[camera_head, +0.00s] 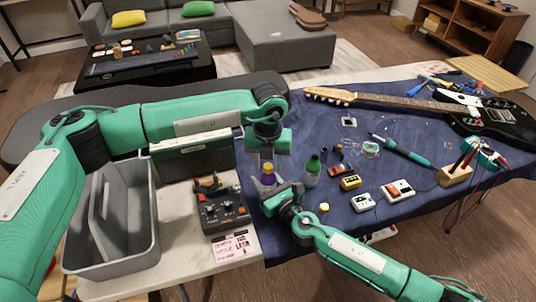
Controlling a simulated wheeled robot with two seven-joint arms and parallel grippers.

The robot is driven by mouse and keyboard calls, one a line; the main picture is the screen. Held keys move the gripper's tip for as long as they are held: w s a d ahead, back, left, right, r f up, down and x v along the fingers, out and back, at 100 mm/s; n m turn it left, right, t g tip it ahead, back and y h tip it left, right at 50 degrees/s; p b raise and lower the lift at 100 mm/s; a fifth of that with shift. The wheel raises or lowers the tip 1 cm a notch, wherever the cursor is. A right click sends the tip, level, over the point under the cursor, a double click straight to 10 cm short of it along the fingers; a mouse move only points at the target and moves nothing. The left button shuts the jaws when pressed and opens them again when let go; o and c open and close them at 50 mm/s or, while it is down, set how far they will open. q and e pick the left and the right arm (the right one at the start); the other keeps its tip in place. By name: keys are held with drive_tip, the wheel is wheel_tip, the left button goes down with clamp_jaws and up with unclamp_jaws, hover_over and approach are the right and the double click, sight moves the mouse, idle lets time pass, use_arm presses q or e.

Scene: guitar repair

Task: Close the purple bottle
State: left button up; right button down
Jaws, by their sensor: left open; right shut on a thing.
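The purple bottle (268,179) stands upright near the left side of the blue cloth, with a yellow top (267,168). My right gripper (272,190) reaches in from the lower right and is shut on the bottle's lower part, which it partly hides. My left gripper (267,158) points down from above, open, with its fingers at about the height of the yellow top. I cannot tell whether the fingers touch the top or whether it is seated fully. A small round yellow piece (324,207) lies on the cloth to the right.
A green bottle (313,171) stands just right of the purple one. Small pedals (397,190) and a soldering tool (405,150) lie further right. A guitar (395,103) lies behind.

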use_arm(q)
clamp_jaws()
drive_tip(key=m, duration=0.7)
drive_tip(key=shift+m, duration=0.4)
drive_tip(key=m, duration=1.3)
drive_tip(key=shift+f+m, duration=0.1)
drive_tip(key=shift+m, duration=0.2)
drive_tip(key=shift+o, duration=0.9)
unclamp_jaws()
